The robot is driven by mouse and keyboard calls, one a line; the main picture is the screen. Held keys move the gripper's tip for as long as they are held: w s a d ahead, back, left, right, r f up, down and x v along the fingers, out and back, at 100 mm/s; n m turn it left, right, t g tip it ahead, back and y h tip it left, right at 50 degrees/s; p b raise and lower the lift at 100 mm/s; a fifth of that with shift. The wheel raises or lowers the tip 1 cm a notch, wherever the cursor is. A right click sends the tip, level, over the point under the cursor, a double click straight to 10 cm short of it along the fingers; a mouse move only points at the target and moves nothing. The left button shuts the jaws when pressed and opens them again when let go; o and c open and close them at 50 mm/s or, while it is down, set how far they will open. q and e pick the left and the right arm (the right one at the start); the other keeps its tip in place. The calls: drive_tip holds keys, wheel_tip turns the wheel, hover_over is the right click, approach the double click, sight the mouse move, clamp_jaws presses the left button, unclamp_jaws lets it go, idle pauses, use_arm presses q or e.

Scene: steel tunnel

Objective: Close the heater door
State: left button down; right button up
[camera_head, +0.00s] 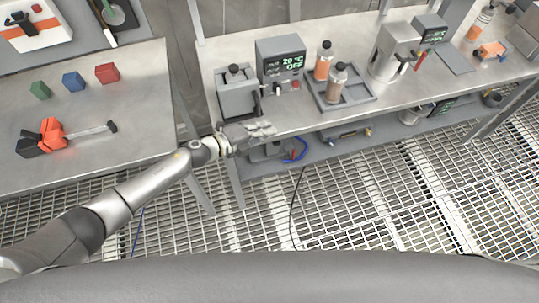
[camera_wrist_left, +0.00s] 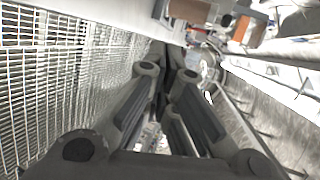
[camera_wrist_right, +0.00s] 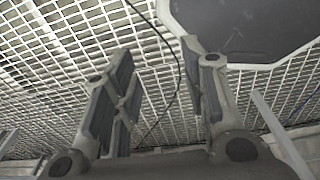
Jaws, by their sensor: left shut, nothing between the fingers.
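A grey heater-like unit (camera_head: 280,56) stands on the middle steel table, its green display reading about 20 °C and OFF. A grey box (camera_head: 238,98) with a black knob on top adjoins its left side. I cannot tell which panel is the heater door or how far it stands open. My left gripper (camera_head: 262,131) is at the table's front edge, just below and in front of that box, with no clear contact. In the left wrist view its fingers (camera_wrist_left: 168,62) are together and empty. My right gripper (camera_wrist_right: 160,75) shows only in its wrist view, fingers apart and empty, above the grating.
A grey tray (camera_head: 355,99) with two bottles stands right of the unit. A machine with a display (camera_head: 392,55) stands farther right. A lower shelf (camera_head: 340,146) holds a blue cable. The left table (camera_head: 90,160) carries three coloured blocks and an orange-black tool. Grating floor lies open in front.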

use_arm(q)
drive_tip(key=s+r, duration=0.3)
drive_tip(key=s, duration=0.5)
drive_tip(key=w+a+f+n+t+y+b, duration=0.1)
drive_tip(key=w+a+f+n+y, duration=0.1)
drive_tip(key=a+f+n, duration=0.3)
drive_tip(key=w+a+f+n+t+y, duration=0.1)
drive_tip(key=w+a+f+n+y, duration=0.15)
drive_tip(key=f, duration=0.45)
drive_tip(key=s+a+f+n+y+b, duration=0.1)
drive_tip(key=s+a+f+n+y, duration=0.2)
drive_tip(key=f, duration=0.4)
drive_tip(key=s+a+f+n+y+b, duration=0.1)
drive_tip(key=s+a+f+n, duration=0.2)
drive_tip(key=a+f+n, duration=0.4)
drive_tip(key=s+a+f+n+g+y, duration=0.3)
drive_tip(key=s+a+f+n+g, duration=0.15)
drive_tip(key=s+f, duration=0.9)
drive_tip(key=s+a+f+n+g+b, duration=0.1)
drive_tip(key=s+f+n+g, duration=0.1)
drive_tip(key=s, duration=0.9)
drive_tip(key=s+a+f+n+g+b, duration=0.1)
drive_tip(key=s+f, duration=0.4)
drive_tip(key=s, duration=0.7)
drive_tip(key=shift+n+g+y, duration=0.45)
drive_tip(key=shift+n+g, duration=0.2)
drive_tip(key=shift+n, duration=0.45)
use_arm(e)
drive_tip(key=f, duration=0.5)
drive_tip(key=shift+w, duration=0.4)
